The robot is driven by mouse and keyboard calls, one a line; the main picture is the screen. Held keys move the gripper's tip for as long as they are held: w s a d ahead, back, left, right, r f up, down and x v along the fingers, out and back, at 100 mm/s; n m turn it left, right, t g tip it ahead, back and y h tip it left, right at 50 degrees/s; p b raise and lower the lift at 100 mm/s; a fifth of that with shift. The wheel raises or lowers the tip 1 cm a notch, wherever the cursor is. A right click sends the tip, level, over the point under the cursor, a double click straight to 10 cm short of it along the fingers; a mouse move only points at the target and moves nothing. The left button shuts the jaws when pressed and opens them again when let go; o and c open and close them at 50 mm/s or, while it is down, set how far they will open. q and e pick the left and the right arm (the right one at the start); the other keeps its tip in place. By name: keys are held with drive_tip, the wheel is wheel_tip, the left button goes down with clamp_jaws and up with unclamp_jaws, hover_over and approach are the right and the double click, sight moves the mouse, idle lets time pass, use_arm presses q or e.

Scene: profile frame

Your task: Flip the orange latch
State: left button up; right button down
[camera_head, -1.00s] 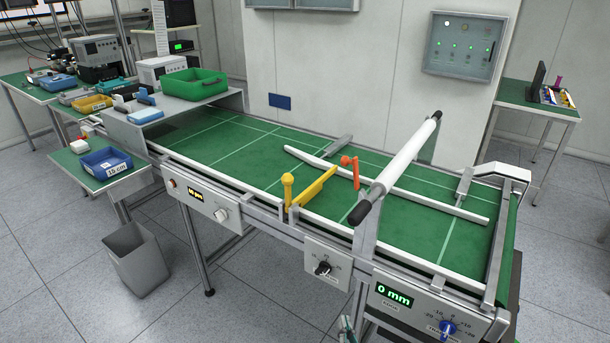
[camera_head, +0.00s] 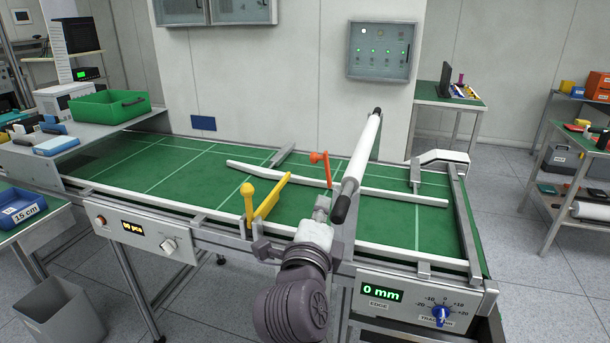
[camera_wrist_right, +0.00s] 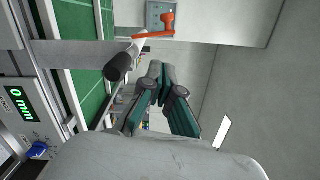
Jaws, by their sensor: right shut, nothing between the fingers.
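The orange latch (camera_head: 328,172) stands upright on the far side of the green conveyor (camera_head: 200,185), its round knob at the top left. In the right wrist view the orange latch (camera_wrist_right: 168,22) shows at the top, beyond the fingers. My right gripper (camera_head: 322,204) is over the near rail, left of the roller's black end and nearer than the latch, not touching the latch. In the right wrist view its dark green fingers (camera_wrist_right: 160,70) are together and empty. My left gripper is out of view.
A white roller (camera_head: 360,155) with black ends slants over the belt beside my right gripper. A yellow lever (camera_head: 248,203) and yellow plate (camera_head: 271,196) stand to the left. The front panel has a display (camera_head: 382,291) and blue knob (camera_head: 440,314).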

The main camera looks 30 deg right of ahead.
drive_tip(key=p, duration=0.2)
approach(325, 164)
drive_tip(key=x, duration=0.6)
drive_tip(key=shift+w+d, duration=0.1)
drive_tip(key=shift+d, duration=0.05)
drive_tip(key=shift+w+r, duration=0.15)
drive_tip(key=shift+w, duration=0.6)
